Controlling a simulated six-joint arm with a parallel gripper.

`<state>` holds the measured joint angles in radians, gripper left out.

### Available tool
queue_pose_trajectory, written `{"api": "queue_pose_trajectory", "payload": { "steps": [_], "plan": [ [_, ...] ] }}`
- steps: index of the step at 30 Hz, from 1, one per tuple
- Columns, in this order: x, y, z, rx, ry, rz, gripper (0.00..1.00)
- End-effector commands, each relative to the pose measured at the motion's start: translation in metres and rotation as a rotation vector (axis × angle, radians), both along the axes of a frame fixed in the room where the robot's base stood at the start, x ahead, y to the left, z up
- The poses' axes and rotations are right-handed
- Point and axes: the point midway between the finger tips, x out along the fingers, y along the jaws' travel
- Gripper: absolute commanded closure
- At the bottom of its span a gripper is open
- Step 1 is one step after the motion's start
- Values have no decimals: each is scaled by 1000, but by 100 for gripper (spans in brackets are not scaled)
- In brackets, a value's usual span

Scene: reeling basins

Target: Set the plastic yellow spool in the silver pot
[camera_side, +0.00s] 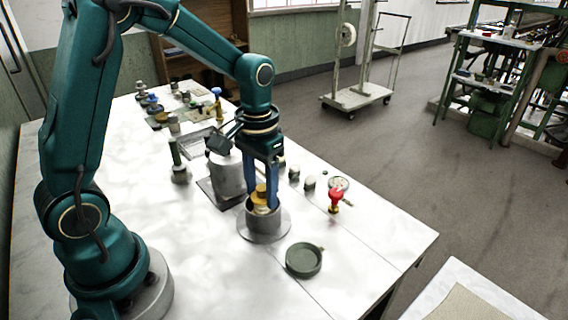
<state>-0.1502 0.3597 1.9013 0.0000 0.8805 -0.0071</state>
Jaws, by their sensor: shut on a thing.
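The yellow spool (261,193) is upright between the two fingers of my gripper (262,200). My gripper points straight down and is shut on the spool. The silver pot (264,222) stands on a round grey base on the white table, directly below my gripper. The lower part of the spool and the fingertips are at the pot's mouth, inside its rim. The pot's wall hides the spool's bottom, so I cannot tell whether it touches the pot's floor.
A larger grey cylinder (227,174) stands close behind the pot to the left. A dark green shallow dish (304,260) lies in front, and a red valve-like piece (336,199) stands to the right. Several small items sit at the back. The front left of the white table (205,275) is clear.

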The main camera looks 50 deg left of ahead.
Motion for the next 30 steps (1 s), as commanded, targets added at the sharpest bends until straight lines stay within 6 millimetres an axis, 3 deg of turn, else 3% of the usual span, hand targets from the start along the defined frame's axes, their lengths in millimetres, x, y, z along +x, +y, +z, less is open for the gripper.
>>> {"api": "queue_pose_trajectory", "payload": {
  "steps": [30],
  "plan": [
    [-1,0,-15,-1,6,-1,100]
  ]
}}
